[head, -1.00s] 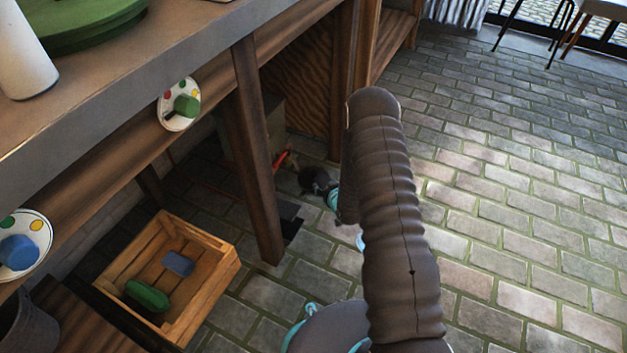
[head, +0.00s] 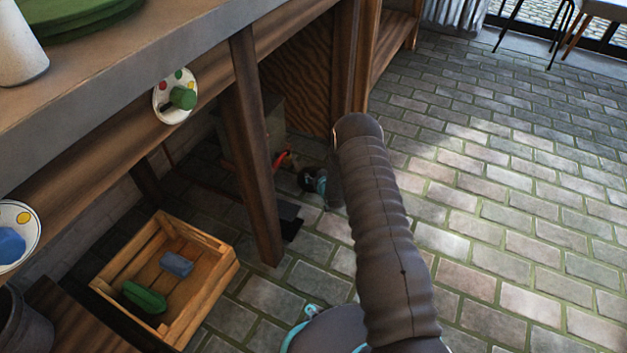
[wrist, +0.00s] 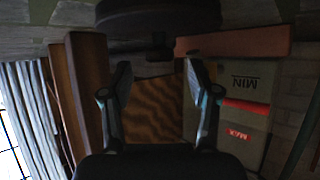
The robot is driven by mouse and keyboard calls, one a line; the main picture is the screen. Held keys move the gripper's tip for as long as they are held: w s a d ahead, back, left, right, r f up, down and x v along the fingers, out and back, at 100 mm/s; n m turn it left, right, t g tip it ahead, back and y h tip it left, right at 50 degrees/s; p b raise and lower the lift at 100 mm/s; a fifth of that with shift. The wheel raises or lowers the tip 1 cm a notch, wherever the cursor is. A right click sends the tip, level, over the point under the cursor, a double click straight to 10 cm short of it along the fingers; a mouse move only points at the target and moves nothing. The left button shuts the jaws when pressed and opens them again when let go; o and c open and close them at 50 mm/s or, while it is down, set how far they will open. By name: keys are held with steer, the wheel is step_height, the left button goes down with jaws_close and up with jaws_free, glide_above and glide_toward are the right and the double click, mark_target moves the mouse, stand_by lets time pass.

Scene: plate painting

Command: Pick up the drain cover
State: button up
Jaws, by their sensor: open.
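A small flat dark grey plate, which looks like the drain cover (head: 287,211), lies on the floor beside the wooden table leg in the head view. A black patch lies just in front of it. My gripper (wrist: 160,75) is open in the wrist view, its two fingers apart with nothing seen held between them. In the head view my gripper (head: 315,181) is a small dark and teal shape, right of and beyond the plate, partly hidden by my arm. A dark rounded shape (wrist: 158,15) fills the top of the wrist view; I cannot tell what it is.
The table leg (head: 252,150) stands close left of the plate. A box with MIN and MAX labels (wrist: 245,95) is beyond my fingers. A wooden crate (head: 215,248) holds a green and a blue block. Open brick floor (head: 500,200) lies to the right.

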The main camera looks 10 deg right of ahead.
steer(key=shift+x, duration=1)
jaws_close()
